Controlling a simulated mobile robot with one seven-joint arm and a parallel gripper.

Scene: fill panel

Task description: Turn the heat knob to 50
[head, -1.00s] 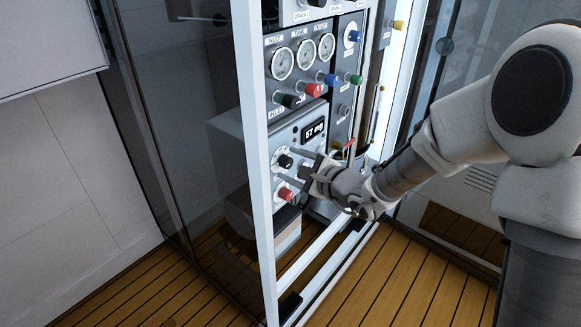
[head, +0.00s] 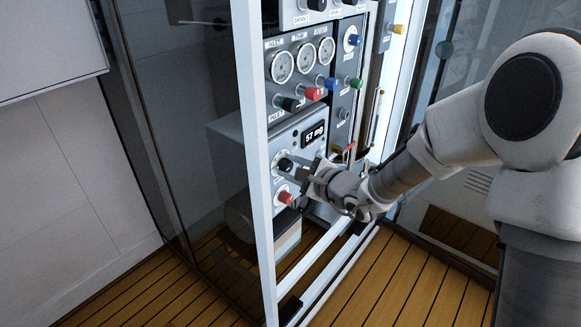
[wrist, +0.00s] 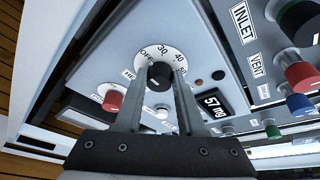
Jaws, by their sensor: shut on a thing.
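The black heat knob (wrist: 159,74) sits on a white dial (wrist: 147,54) on the grey panel. In the wrist view the dial shows OFF, 30 and 40, with part of another number at the right edge. The knob's pointer mark cannot be made out. My gripper (wrist: 160,82) is shut on the knob, one finger on each side. In the head view the knob (head: 285,164) shows at the fingertips of my gripper (head: 291,168). A display (wrist: 213,104) beside the dial reads 57 mg.
A red knob (wrist: 112,101) is close beside the heat knob, lower on the same panel. Above are gauges (head: 282,66) and green, red and blue knobs (wrist: 301,74). A white frame post (head: 257,170) stands just left of the panel. Floor in front is clear.

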